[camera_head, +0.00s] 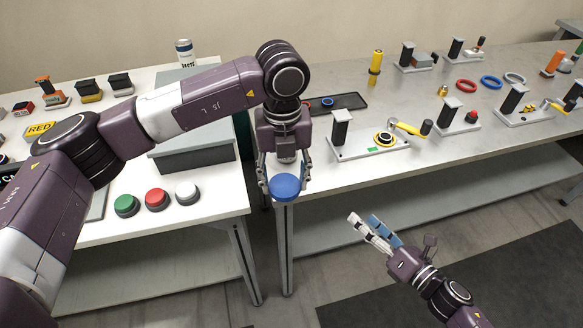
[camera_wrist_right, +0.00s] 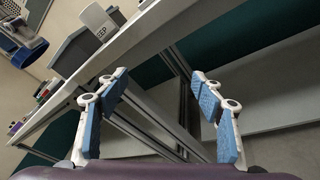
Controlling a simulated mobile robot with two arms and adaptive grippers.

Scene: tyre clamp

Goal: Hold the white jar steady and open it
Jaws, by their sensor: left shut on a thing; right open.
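In the right wrist view a blue-rimmed part (camera_wrist_right: 31,50) shows at the upper left, partly cut off. A white can or jar (camera_head: 185,52) with dark lettering stands at the back of the left table. My right gripper (camera_head: 362,219) is open and empty, low in front of the right table; its blue-padded fingers are apart in the right wrist view (camera_wrist_right: 160,80).
A grey bin (camera_head: 192,158) stands on the left table, with green (camera_head: 125,205), red (camera_head: 157,199) and white (camera_head: 188,193) round pieces before it. A clamp fixture (camera_head: 368,144) and dark tray (camera_head: 346,101) lie on the right table. The floor space before the right table is open.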

